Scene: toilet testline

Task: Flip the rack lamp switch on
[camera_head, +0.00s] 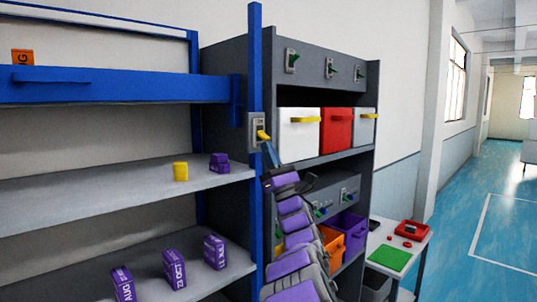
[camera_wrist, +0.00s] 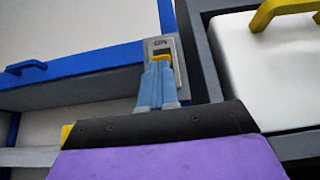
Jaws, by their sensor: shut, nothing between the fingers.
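The rack lamp switch is a grey plate (camera_head: 256,120) with a yellow lever (camera_head: 263,136), mounted on the blue upright post. In the wrist view the plate (camera_wrist: 176,49) shows a small dark marking at its top, and the yellow lever (camera_wrist: 160,58) is partly hidden behind my fingers. My gripper (camera_head: 268,148) has blue fingers, which are shut and empty. The fingertips (camera_wrist: 158,66) are right at the lever, just below it in the picture; I cannot tell whether they touch it. The lever's exact position is partly covered.
The right cabinet holds a white bin (camera_head: 299,140), a red bin (camera_head: 337,128) and green-lever switches. A white table (camera_head: 410,236) stands right; blue floor beyond is open.

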